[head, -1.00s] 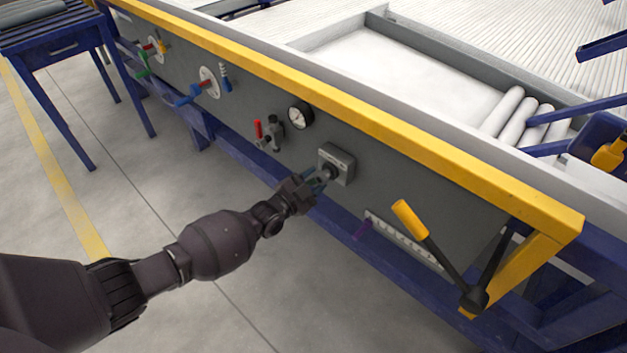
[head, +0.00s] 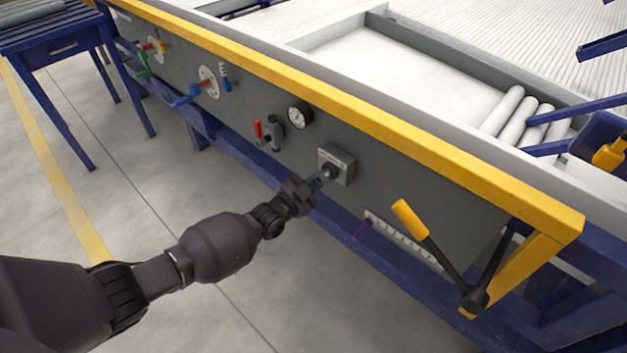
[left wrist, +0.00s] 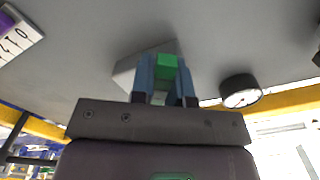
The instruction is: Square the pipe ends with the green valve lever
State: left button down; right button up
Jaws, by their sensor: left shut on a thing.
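A green valve lever (head: 141,63) sticks out of the grey panel at the far left in the head view, away from my grippers. My left gripper (head: 322,179) is at a grey box (head: 339,163) with a dark round knob on the panel's middle right. In the left wrist view the blue fingers (left wrist: 164,78) are shut on a small green block (left wrist: 166,67), with the grey box (left wrist: 128,72) behind it. The fingers partly hide the knob. Several white pipes (head: 509,112) lie at the right end of the tray; their end alignment is hard to tell. My right gripper is out of view.
A red lever (head: 258,129) and a round gauge (head: 299,115) sit left of the box. A blue lever (head: 188,96) is farther left. A yellow-handled lever (head: 410,219) stands to the right, near a white scale (head: 400,238). A yellow rail (head: 350,108) runs above.

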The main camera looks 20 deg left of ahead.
pick_arm(q)
jog(key=shift+s+d+r+n, duration=0.1)
jog(key=shift+s+d+n, duration=0.55)
jog(key=shift+n, duration=1.8)
jog(key=shift+s+d+f+n, duration=0.1)
jog(key=shift+d+n, duration=1.1)
jog(key=shift+n, duration=1.2)
jog(key=shift+s+d+r+n, duration=0.1)
jog(key=shift+s+d+n, duration=0.2)
jog(key=shift+d+n, duration=1.4)
jog(key=shift+a+n, duration=0.75)
jog(key=shift+n, duration=0.1)
jog(key=c, duration=1.1)
grip_release()
jog(key=shift+r, duration=0.1)
jog(key=shift+s+a, duration=0.1)
jog(key=p+v, duration=0.2)
jog(key=v, duration=0.8)
jog(key=shift+s, duration=0.3)
